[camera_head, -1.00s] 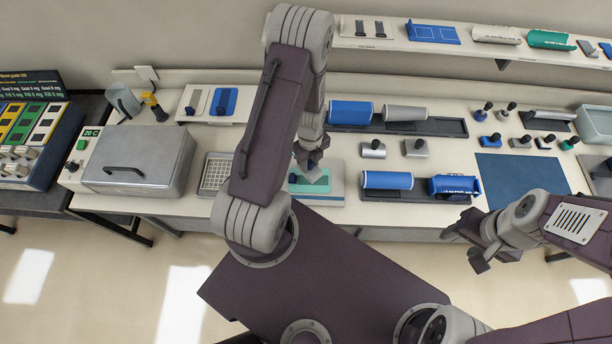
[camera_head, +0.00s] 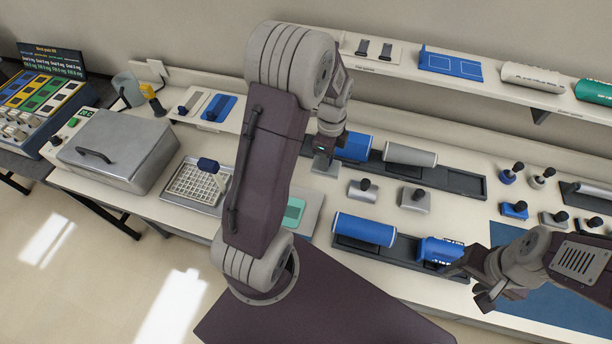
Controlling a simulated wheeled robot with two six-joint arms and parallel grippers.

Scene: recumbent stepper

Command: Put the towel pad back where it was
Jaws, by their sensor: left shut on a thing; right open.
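My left gripper (camera_head: 327,150) points down in front of the left end of the back dark tray. It is shut on a small flat grey thing (camera_head: 325,168), which may be the towel pad; the gripper partly hides it. A green pad (camera_head: 293,211) lies on a pale board (camera_head: 313,212), partly hidden by my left arm. My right gripper (camera_head: 482,285) is open and empty, near the front dark tray.
A blue roll (camera_head: 353,147) and a grey roll (camera_head: 410,154) lie in the back tray (camera_head: 465,184). A blue roll (camera_head: 364,229) lies in the front tray (camera_head: 400,261). A wire rack (camera_head: 190,187) and a metal box (camera_head: 125,150) stand left. A blue mat (camera_head: 560,305) lies right.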

